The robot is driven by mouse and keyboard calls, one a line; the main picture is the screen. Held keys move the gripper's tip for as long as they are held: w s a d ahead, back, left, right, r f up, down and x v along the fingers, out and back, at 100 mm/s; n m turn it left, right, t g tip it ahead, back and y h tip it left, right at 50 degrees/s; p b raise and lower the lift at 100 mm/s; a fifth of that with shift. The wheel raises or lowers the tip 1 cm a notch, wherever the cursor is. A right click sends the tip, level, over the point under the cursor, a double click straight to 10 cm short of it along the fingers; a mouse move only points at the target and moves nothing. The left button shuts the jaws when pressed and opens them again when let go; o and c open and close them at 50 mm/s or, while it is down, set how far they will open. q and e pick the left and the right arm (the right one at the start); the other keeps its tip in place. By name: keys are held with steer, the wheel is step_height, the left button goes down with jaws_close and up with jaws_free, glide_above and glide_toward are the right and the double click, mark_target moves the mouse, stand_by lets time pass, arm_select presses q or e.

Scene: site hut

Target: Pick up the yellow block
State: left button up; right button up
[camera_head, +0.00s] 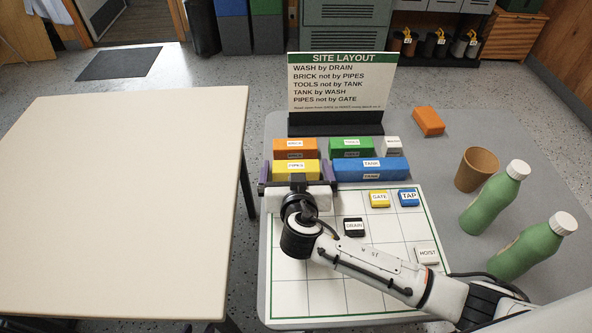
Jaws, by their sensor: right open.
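The yellow block (283,174), with a white label that seems to read PIPES, lies on the grey table, in front of an orange block and left of a long blue block labelled TANK. My right gripper (298,180) reaches in from the lower right and is open. My left gripper is not in view.
Behind stand an orange block (295,144), a green block (351,143) and a sign (341,85). A white grid board (315,297) carries several small labelled tiles. A brown cup (476,170) and green bottles (490,203) stand at right. The cream table (120,200) is bare.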

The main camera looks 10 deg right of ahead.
steer(key=c, duration=1)
